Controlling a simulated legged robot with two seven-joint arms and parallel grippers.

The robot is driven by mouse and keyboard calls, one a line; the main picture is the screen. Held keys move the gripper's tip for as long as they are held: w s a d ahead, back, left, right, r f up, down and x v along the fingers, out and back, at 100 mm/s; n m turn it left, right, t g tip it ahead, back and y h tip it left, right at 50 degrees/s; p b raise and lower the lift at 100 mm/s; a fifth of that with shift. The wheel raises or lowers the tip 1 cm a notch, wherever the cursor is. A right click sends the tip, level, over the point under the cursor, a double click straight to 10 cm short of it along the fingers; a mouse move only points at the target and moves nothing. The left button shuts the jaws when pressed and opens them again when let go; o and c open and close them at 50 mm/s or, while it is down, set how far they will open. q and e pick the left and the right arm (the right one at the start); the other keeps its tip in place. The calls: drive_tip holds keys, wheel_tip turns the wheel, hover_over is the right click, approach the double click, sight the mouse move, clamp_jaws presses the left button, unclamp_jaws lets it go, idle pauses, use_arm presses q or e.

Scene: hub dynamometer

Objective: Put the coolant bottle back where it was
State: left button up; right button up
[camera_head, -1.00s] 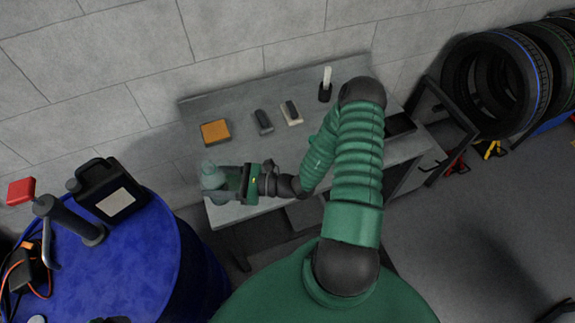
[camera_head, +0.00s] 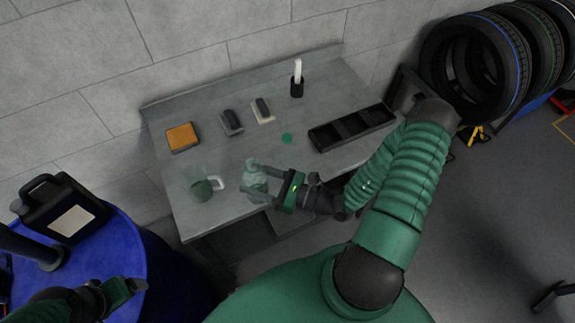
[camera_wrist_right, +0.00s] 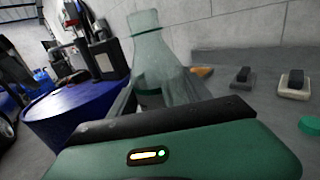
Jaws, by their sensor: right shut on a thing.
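The coolant bottle (camera_head: 254,176) is a translucent, pale green bottle. My right gripper (camera_head: 268,184) is shut on it near the front edge of the grey bench (camera_head: 330,180). In the right wrist view the bottle (camera_wrist_right: 150,48) stands nearly upright, its narrow neck up, and the gripper body (camera_wrist_right: 170,145) hides its lower part. I cannot tell whether its base touches the bench. A green cap (camera_head: 287,138) lies behind it to the right. A clear jug (camera_head: 203,188) with green contents and a pale handle stands to its left. My left gripper (camera_head: 128,290) is at lower left, its jaws unclear.
An orange-topped box (camera_head: 183,137), two dark-topped blocks (camera_head: 231,123) (camera_head: 262,109) and a dark holder (camera_head: 297,88) stand at the back. A black divided tray (camera_head: 351,128) lies at right. A blue drum (camera_head: 125,262) bears a black canister (camera_head: 62,207). Bare bench surrounds the cap.

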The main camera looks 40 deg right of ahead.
sight(265, 188)
drive_tip(key=shift+s+d+f+b, duration=0.75)
drive_tip(key=shift+s+d+b, duration=0.15)
drive_tip(key=shift+b, duration=0.35)
drive_tip(key=shift+s+a+b, duration=0.2)
drive_tip(key=shift+s+b, duration=0.55)
drive_tip(key=shift+b, duration=0.15)
drive_tip(key=shift+s+a+r, duration=0.1)
drive_tip(key=shift+s+a, duration=0.05)
drive_tip(key=shift+a, duration=0.1)
drive_tip(key=w+d+f, duration=0.1)
drive_tip(key=w+d, duration=0.2)
drive_tip(key=w, duration=0.1)
drive_tip(key=w+d+f, duration=0.2)
drive_tip(key=w+d, duration=0.1)
drive_tip(key=w, duration=0.1)
drive_tip(key=w+d+f, duration=0.2)
drive_tip(key=w+d, duration=0.2)
drive_tip(key=w, duration=0.1)
use_arm(q)
drive_tip(key=x, duration=0.3)
drive_tip(key=s+x, duration=0.1)
drive_tip(key=x, duration=0.1)
drive_tip(key=shift+w+d+f, duration=0.1)
drive_tip(key=shift+d+f, duration=0.15)
drive_tip(key=shift+d, duration=0.05)
